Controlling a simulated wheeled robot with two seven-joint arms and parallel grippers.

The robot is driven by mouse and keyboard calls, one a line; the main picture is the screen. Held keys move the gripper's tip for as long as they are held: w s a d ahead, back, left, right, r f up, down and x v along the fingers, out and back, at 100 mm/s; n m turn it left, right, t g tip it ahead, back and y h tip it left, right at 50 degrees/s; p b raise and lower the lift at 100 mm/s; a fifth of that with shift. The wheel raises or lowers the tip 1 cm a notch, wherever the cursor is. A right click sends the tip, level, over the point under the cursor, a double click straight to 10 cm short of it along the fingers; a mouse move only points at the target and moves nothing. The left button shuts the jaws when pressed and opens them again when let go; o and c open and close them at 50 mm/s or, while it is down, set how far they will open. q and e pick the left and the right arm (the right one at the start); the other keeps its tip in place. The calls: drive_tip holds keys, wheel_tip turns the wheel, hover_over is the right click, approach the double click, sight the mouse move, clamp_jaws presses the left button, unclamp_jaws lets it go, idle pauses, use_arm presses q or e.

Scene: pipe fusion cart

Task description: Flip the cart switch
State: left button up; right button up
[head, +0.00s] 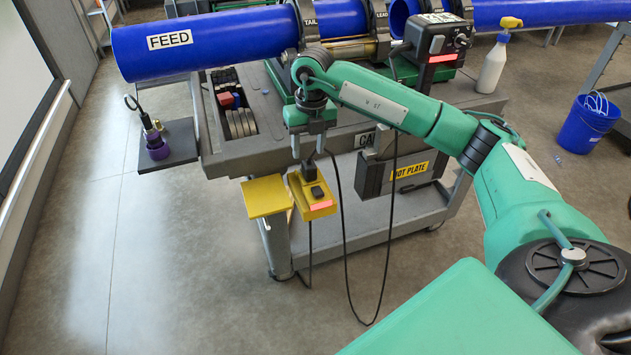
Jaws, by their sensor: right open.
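A yellow box (306,192), which looks like the cart switch, is fixed at the near left corner of the grey cart (370,222). On its top are a small black switch or button (317,191) and a lit red strip (320,206). A black plug (308,170) with a cable stands at its back edge. My right gripper (310,152) points down, open, just above the plug and box. I cannot tell whether its fingers touch the plug. My left gripper is not in view.
A flat yellow pad (265,196) sits left of the box. A black cable (347,270) hangs in a loop in front of the cart. A hot plate (408,174) hangs at the right. Blue pipes (220,40) lie across the top. The floor at left is clear.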

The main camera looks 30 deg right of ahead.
sight(315, 187)
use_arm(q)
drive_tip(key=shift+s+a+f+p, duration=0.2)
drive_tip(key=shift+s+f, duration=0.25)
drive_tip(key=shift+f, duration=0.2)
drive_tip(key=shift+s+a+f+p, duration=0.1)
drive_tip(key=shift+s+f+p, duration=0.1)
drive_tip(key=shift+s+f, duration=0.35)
use_arm(e)
drive_tip(key=shift+h, duration=0.4)
drive_tip(key=f, duration=0.4)
drive_tip(key=d+f, duration=0.1)
drive_tip(key=f, duration=0.3)
drive_tip(key=d+f, duration=0.1)
drive_tip(key=f, duration=0.4)
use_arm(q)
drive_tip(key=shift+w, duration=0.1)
use_arm(e)
drive_tip(key=shift+c, duration=0.3)
